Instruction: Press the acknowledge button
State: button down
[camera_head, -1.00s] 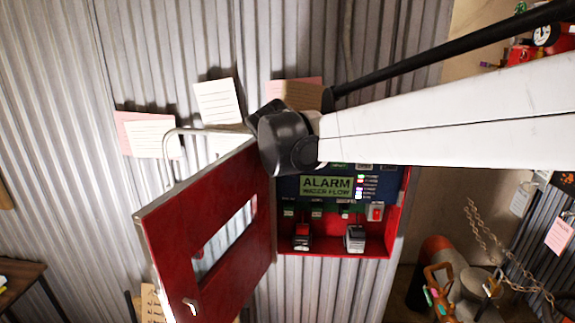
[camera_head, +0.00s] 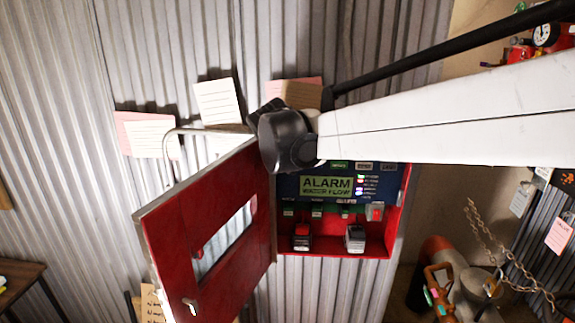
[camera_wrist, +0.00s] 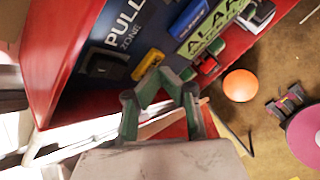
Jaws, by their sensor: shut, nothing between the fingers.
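The red alarm box (camera_head: 330,245) hangs on the wall with its door (camera_head: 160,235) swung open to the left. Inside is a blue panel with a lit ALARM display (camera_head: 326,187), a column of small lights and a row of small green controls (camera_head: 316,211). Their labels are too small to read, so I cannot tell which is the acknowledge button. In the wrist view my gripper (camera_wrist: 168,80) is shut and empty, in front of the panel, near the ALARM display (camera_wrist: 212,25) and a black part (camera_wrist: 105,66) beside PULL ZONE lettering. Contact cannot be judged.
My arm crosses the head view and covers the box's upper part. A red switch (camera_head: 376,212) and two blocky devices (camera_head: 302,237) sit low in the box. Paper notes (camera_head: 217,101) hang on the corrugated wall. A chain (camera_head: 500,245) and pipework stand at right.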

dwell(0.6)
jog(key=shift+s, duration=0.85)
jog(key=s, duration=0.5)
jog(key=shift+a, duration=0.3)
dwell(0.3)
jog(key=s+d+f+m+b, duration=0.3)
jog(key=s+d+f+m, duration=0.3)
jog(key=s+m, duration=0.2)
jog(key=s+d+f+m+g+y+b, duration=0.1)
jog(key=s+d+f+m+b, duration=0.2)
jog(key=s+d+f+m, duration=0.3)
jog(key=s+d+f+m+b, duration=0.3)
jog(key=s+d+f+m, duration=0.2)
jog(key=s+d+m, duration=0.3)
jog(key=s+m, duration=0.4)
jog(key=s, duration=0.3)
jog(key=shift+f+y, duration=0.3)
jog(key=shift+f, duration=0.1)
